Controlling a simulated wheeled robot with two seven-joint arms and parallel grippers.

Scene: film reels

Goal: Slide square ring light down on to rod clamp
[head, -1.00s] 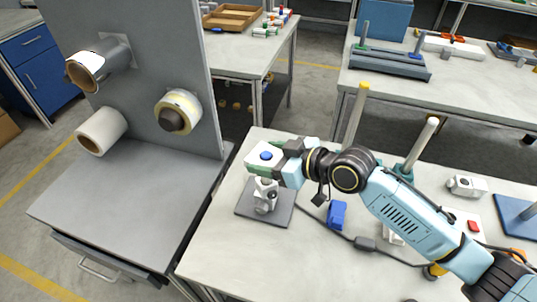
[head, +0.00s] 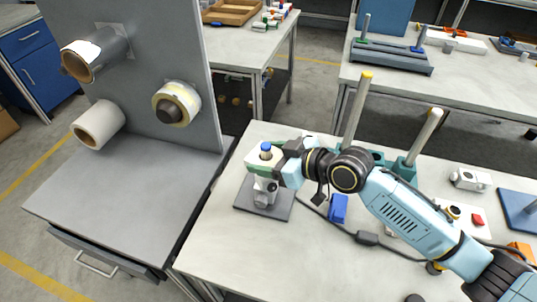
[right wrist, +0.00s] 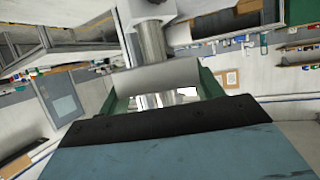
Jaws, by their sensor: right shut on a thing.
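The square ring light (head: 256,161), white with green edges, is around the upright post just below its blue cap (head: 266,147). My right gripper (head: 281,160) is shut on its right side. Below it, the grey rod clamp (head: 264,189) sits on the post above a dark square base plate (head: 249,198). The gripper and light partly hide the post, and I cannot tell whether light and clamp touch. The right wrist view shows a metal cylinder (right wrist: 152,42) beyond a grey and green frame (right wrist: 120,102) at the jaws. My left gripper is out of view.
A blue block (head: 338,209) and a dark cable (head: 366,238) lie to the right of the base plate. Two pale posts (head: 355,112) (head: 425,136) stand behind my right arm. A grey panel with rolls (head: 178,104) stands at left.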

